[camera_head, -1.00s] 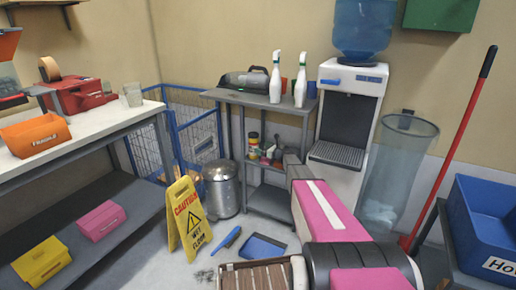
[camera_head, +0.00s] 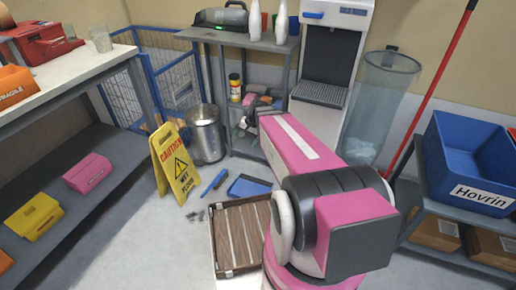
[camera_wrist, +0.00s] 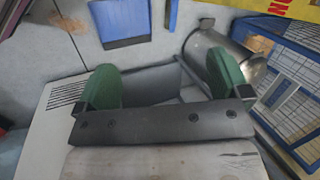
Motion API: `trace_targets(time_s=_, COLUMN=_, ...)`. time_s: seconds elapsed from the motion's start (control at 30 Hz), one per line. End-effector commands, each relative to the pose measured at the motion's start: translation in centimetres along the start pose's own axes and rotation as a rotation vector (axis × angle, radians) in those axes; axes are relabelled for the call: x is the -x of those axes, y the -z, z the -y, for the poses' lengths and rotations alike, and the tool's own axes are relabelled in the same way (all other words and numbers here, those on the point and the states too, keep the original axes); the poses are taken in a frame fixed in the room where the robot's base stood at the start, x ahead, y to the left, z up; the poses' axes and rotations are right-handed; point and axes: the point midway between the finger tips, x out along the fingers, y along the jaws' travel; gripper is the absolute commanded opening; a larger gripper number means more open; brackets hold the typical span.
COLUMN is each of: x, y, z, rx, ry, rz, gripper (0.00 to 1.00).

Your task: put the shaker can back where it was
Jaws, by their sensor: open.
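What looks like the shaker can (camera_head: 235,87), yellow with a red and dark band, stands upright on the middle shelf of the grey cart in the head view. Its lower front shows little detail. My gripper (camera_wrist: 165,85) is open in the wrist view, its two green pads wide apart with nothing held between them. The can does not show in the wrist view. In the head view my pink arm reaches toward the cart, and its far end covers part of the lower shelves.
A metal bin (camera_head: 206,138) and yellow caution sign (camera_head: 175,163) stand left of the cart. A blue dustpan (camera_head: 249,186) and brush (camera_head: 214,183) lie on the floor. A water dispenser (camera_head: 335,55) stands right of the cart. White bottles (camera_head: 254,22) stand on the cart top.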

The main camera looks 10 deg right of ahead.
Motion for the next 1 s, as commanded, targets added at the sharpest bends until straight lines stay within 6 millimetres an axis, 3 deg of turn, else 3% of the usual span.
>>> trace_targets(time_s=0.03, x=1.2, y=-3.1, z=-1.6, rx=0.090, ry=-0.078, rz=-0.006, gripper=0.95)
trace_targets(time_s=0.1, x=2.3, y=-5.3, z=-3.3, rx=0.211, ry=-0.182, rz=-0.010, gripper=0.95)
trace_targets(time_s=0.3, x=4.4, y=-8.2, z=-6.3, rx=0.412, ry=-0.365, rz=-0.002, gripper=0.95)
trace_targets(time_s=1.0, x=4.6, y=-8.3, z=-6.7, rx=0.442, ry=-0.396, rz=0.001, gripper=0.95)
